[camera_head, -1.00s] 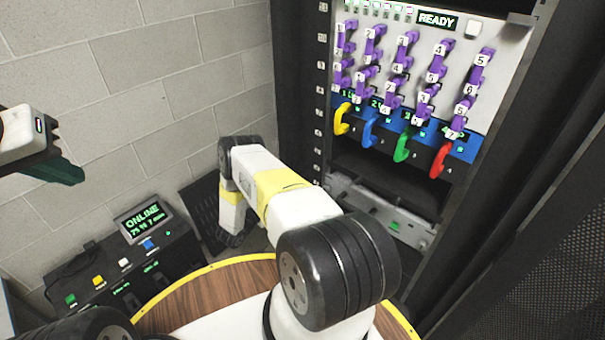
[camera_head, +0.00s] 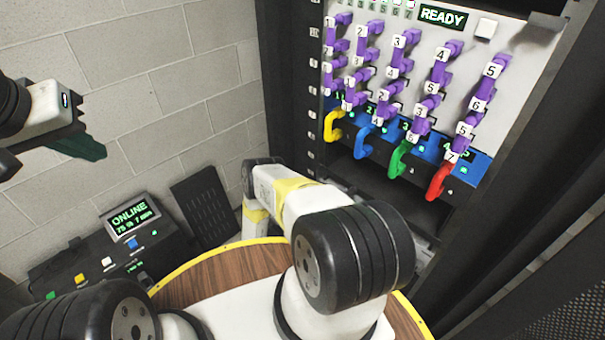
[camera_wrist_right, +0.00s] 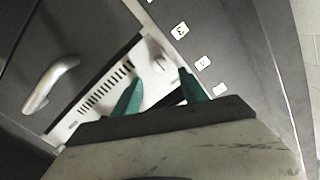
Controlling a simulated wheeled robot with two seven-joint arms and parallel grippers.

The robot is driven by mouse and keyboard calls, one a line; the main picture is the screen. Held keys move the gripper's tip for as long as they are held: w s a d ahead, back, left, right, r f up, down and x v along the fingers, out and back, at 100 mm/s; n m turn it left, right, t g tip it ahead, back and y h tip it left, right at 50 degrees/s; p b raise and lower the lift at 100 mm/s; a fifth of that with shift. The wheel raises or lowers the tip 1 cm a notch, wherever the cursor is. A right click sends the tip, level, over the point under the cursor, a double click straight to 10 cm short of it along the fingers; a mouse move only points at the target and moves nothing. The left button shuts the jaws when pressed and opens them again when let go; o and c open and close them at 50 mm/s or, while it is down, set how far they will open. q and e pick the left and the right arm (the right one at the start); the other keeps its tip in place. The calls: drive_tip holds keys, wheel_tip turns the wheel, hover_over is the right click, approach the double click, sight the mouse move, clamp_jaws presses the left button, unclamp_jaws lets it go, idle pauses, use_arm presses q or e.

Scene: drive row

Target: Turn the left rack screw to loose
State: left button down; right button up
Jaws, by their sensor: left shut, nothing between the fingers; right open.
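A round slotted screw head (camera_wrist_right: 160,65) sits on a pale vented panel (camera_wrist_right: 92,103) beside a rail with numbered labels; it appears to be the left rack screw. My right gripper (camera_wrist_right: 160,76) is open, with its green fingers on either side of the screw's line in the right wrist view. I cannot tell whether they touch the panel. The fingers hold nothing. In the head view my right arm hides this gripper and the screw. My left gripper (camera_head: 92,150) is shut and empty at the far left, in front of the wall, away from the rack.
The rack holds purple numbered levers (camera_head: 400,65) and coloured handles, such as a yellow handle (camera_head: 333,125) and a red handle (camera_head: 439,182). A silver handle (camera_wrist_right: 50,84) is beside the vented panel. A console reading ONLINE (camera_head: 130,222) stands at lower left.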

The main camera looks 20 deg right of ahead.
drive_tip(key=x, duration=0.7)
clamp_jaws()
